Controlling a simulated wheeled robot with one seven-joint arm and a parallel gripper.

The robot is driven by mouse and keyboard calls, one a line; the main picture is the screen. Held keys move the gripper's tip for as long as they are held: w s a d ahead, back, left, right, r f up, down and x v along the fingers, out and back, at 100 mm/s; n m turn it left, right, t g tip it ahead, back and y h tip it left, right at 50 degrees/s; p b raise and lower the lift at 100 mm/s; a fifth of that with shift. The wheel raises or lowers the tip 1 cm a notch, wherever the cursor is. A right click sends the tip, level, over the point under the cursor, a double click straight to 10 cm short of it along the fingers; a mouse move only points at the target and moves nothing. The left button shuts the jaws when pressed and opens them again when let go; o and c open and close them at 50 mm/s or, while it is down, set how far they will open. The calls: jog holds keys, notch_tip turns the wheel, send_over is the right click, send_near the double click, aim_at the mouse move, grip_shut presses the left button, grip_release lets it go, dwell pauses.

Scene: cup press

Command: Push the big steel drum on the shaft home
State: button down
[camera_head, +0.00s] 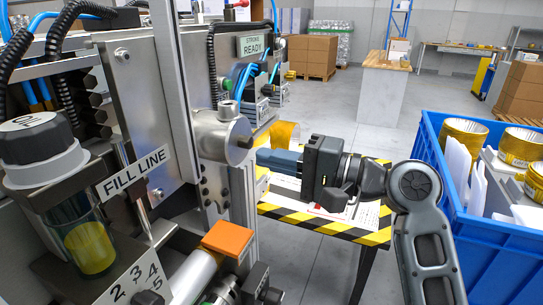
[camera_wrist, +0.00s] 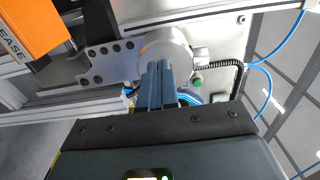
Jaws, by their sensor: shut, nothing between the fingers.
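The big steel drum (camera_head: 222,137) is a short, bright metal cylinder on the side of the machine, with a dark shaft end showing at its face in the head view. In the wrist view the drum (camera_wrist: 172,42) is ahead of my fingers, which cover its lower part. My gripper (camera_head: 259,156) is shut and empty, its blue-grey fingers pointing left at the drum's right side. In the wrist view the closed fingertips (camera_wrist: 159,66) overlap the drum's face. I cannot tell whether they touch it. How far the drum sits along its shaft is hidden.
A drilled metal bracket (camera_wrist: 105,60) is beside the drum. An orange block (camera_head: 228,239) is below it. A table with a striped edge (camera_head: 322,228) stands beneath my gripper. A blue crate (camera_head: 497,232) with gold tins is at right. Blue hoses (camera_wrist: 262,92) run near the drum.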

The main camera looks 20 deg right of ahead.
jog(key=b+v, duration=0.1)
jog(key=v, duration=0.8)
jog(key=s+f+m+t+h, duration=0.1)
jog(key=s+f+h, duration=0.5)
jog(key=f, duration=0.5)
jog(key=s+f+h, duration=0.5)
jog(key=s+f, duration=0.2)
jog(key=f, duration=0.3)
jog(key=s+a+r+n+t+h, duration=0.1)
jog(key=s+r+n, duration=0.2)
jog(key=s+n, duration=0.7)
jog(key=s, duration=1.1)
jog(key=shift+a+h, duration=0.25)
jog(key=shift+h, duration=0.15)
jog(key=shift+s+a, duration=0.1)
